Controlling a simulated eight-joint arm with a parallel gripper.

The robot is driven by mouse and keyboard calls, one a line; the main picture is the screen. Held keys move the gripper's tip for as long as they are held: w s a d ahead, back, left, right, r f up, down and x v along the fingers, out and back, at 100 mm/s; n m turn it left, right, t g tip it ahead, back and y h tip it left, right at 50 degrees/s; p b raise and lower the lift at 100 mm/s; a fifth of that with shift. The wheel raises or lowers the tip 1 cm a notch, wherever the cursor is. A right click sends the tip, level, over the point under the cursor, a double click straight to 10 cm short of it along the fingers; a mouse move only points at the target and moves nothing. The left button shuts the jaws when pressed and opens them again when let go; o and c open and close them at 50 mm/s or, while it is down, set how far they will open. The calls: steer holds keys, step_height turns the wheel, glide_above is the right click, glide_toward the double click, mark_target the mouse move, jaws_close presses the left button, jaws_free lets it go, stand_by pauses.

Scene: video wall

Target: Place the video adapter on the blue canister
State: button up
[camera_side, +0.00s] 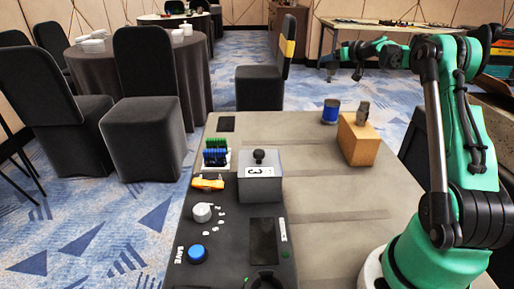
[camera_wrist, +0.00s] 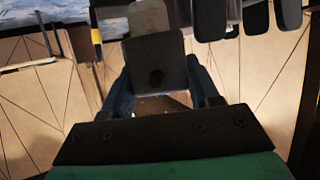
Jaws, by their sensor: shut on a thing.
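My gripper (camera_wrist: 158,88) is shut on a dark grey, squarish block with a round dark spot and a paler end, which looks like the video adapter (camera_wrist: 170,70). In the side view my gripper (camera_side: 347,52) is high at the back right, above the table and apart from it; the held thing is too small to make out there. The blue canister (camera_side: 330,112) stands upright at the table's far edge, with a grey lid. It lies below my gripper, and nothing is seen on top of it.
A wooden block (camera_side: 358,140) stands right of the canister with a small grey thing (camera_side: 363,112) on top. A grey box with a black knob (camera_side: 260,180), a control panel (camera_side: 235,240) and coloured connectors (camera_side: 215,152) fill the left. The table's middle (camera_side: 330,190) is clear.

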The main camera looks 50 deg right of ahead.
steer(key=shift+s+d+f+m+h, duration=0.25)
steer(key=shift+s+d+f+h, duration=0.1)
steer(key=shift+d, duration=0.1)
steer(key=shift+s+d+f+m+h, duration=0.25)
steer(key=shift+d+f, duration=0.05)
steer(key=shift+d, duration=0.15)
step_height(320, 180, down, 7)
steer(key=shift+r, duration=0.15)
steer(key=o, duration=1.2)
steer(key=shift+o, duration=0.2)
